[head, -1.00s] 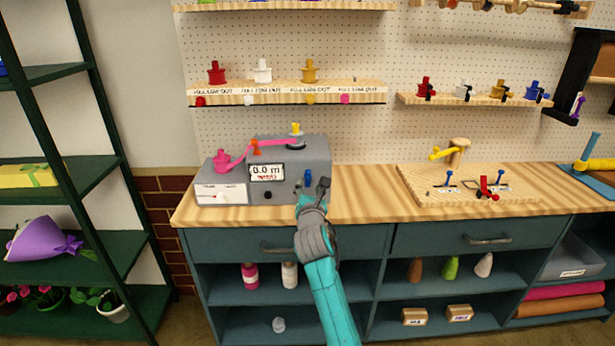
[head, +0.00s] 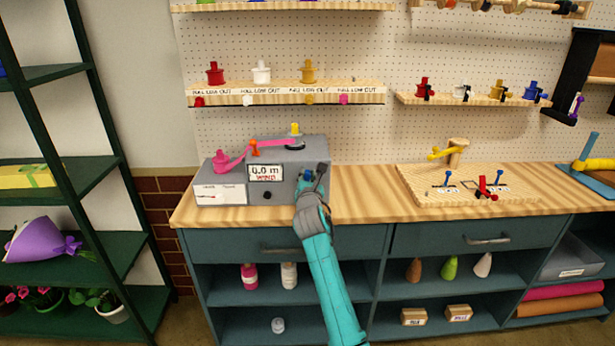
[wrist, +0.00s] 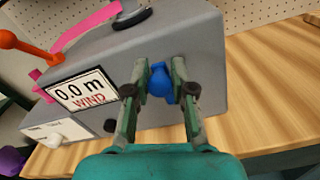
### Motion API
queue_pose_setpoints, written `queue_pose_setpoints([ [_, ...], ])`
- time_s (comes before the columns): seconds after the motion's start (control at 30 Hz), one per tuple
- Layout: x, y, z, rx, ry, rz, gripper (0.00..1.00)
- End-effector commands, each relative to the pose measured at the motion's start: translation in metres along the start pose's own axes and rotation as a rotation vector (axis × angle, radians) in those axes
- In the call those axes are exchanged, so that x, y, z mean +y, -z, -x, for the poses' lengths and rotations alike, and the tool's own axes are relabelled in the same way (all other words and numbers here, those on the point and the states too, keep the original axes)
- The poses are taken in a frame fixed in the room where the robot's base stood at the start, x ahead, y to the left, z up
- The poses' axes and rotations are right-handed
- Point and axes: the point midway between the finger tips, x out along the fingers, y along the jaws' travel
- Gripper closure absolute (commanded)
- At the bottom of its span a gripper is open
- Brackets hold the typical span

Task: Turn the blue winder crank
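The blue winder crank (wrist: 160,80) sticks out of the front of the grey winder box (wrist: 206,50). Its blue knob shows between my fingers in the wrist view. My gripper (wrist: 159,66) is open, with one finger on each side of the knob. A narrow gap seems to show beside the left finger; contact on the right is unclear. In the head view my gripper (head: 316,172) is at the right part of the box (head: 310,150) and hides the crank. The box's display (head: 265,172) reads 0.0 m WIND.
A pink ribbon (head: 255,148) runs across the box top from a pink spool (head: 222,161) at its left. A black knob (wrist: 110,125) is on the box front, left of my fingers. The wooden counter (head: 360,190) is clear to the right, up to a wooden board (head: 420,190).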

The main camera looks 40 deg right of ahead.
Motion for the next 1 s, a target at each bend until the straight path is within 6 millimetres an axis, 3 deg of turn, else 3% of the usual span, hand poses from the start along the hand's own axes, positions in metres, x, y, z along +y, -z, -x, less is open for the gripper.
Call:
queue_pose_setpoints([
  [0.47,-0.002,0.000,0.000,0.001,-0.001,-0.056,1.00],
  [1.0,-0.024,0.000,0.000,0.002,-0.002,-0.491,1.00],
])
